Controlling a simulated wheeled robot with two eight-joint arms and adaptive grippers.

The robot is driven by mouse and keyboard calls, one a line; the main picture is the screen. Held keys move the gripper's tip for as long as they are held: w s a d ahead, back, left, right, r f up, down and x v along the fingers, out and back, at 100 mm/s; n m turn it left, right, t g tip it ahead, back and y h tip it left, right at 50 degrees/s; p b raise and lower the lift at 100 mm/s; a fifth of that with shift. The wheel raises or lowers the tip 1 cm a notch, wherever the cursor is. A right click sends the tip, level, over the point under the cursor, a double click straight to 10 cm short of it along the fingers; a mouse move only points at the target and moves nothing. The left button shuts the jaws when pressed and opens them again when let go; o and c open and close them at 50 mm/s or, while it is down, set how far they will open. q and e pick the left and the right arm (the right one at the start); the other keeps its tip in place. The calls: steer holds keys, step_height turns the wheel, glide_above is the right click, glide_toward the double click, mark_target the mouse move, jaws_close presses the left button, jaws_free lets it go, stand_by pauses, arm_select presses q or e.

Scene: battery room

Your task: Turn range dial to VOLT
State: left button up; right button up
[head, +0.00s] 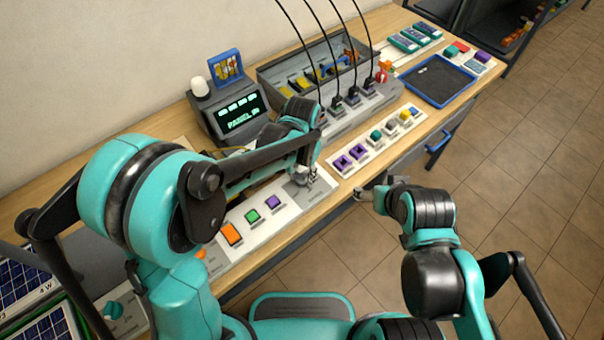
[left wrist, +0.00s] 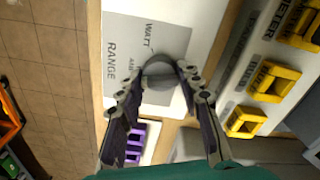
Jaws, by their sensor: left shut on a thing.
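The range dial (left wrist: 160,70) is a round grey knob on a grey plate (left wrist: 128,38) marked RANGE, WATT and a partly hidden word that looks like AMP. No VOLT mark is readable, and the knob's pointer direction is unclear. My left gripper (left wrist: 160,84) has a finger on each side of the dial and is shut on it. In the head view my left gripper (head: 307,178) reaches down to the grey plate (head: 296,192) on the white panel, largely covering the dial. My right gripper (head: 376,190) hangs off the bench front, away from the dial; its opening is unclear.
Purple sockets (head: 350,157) sit right of the dial, and orange, green and purple buttons (head: 252,215) to its left. A display box (head: 238,113) reading PANEL and a grey unit with black cables (head: 352,112) stand behind. A blue-rimmed tray (head: 472,84) lies farther right.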

mark_target(302, 175)
arm_select(q)
steer(key=n, duration=0.4)
steer(key=shift+n, duration=2.5)
steer(key=o, duration=1.2)
steer(key=shift+c, duration=0.2)
step_height(302, 175, up, 12)
